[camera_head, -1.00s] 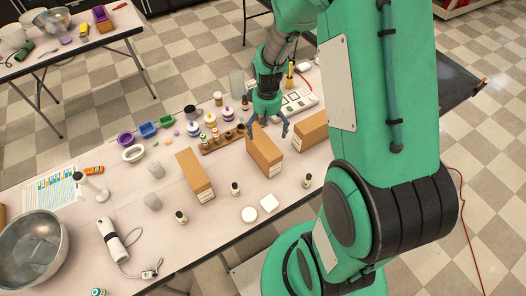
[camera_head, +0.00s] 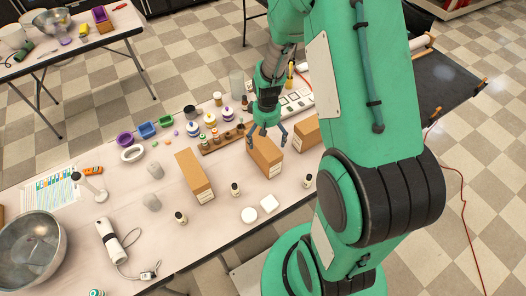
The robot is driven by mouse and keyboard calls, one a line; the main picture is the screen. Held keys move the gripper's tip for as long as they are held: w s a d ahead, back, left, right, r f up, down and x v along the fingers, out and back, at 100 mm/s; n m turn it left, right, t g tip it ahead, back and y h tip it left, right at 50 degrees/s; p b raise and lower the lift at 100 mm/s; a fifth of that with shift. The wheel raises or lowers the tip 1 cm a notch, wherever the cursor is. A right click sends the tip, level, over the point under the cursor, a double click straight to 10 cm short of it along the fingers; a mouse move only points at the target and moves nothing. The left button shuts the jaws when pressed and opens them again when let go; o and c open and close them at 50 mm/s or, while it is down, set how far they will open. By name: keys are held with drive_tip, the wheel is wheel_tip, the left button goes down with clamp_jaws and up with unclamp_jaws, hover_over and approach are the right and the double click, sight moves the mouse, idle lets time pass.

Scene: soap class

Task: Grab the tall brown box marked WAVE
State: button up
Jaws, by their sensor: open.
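Three brown boxes stand on the pale table: a left box (camera_head: 195,178), a middle box (camera_head: 264,157) and a right box (camera_head: 306,133). Their labels are too small to read, so I cannot tell which is marked WAVE. My gripper (camera_head: 266,143) is open and empty, pointing down at the top of the middle box. Its fingers appear on either side of that box's upper part; I cannot tell whether they touch it. The right box is partly hidden by my arm.
A wooden rack (camera_head: 222,139) with small bottles is just left of the middle box. A white power strip (camera_head: 296,101) lies behind. A metal bowl (camera_head: 32,250) is far left.

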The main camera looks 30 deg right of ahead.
sight(266, 140)
drive_tip(key=shift+f+b, duration=0.35)
drive_tip(key=shift+f, duration=1.75)
drive_tip(key=c, duration=1.7)
drive_tip(key=shift+o, duration=0.2)
drive_tip(key=shift+w+r, duration=0.1)
drive_tip(key=shift+r, duration=0.1)
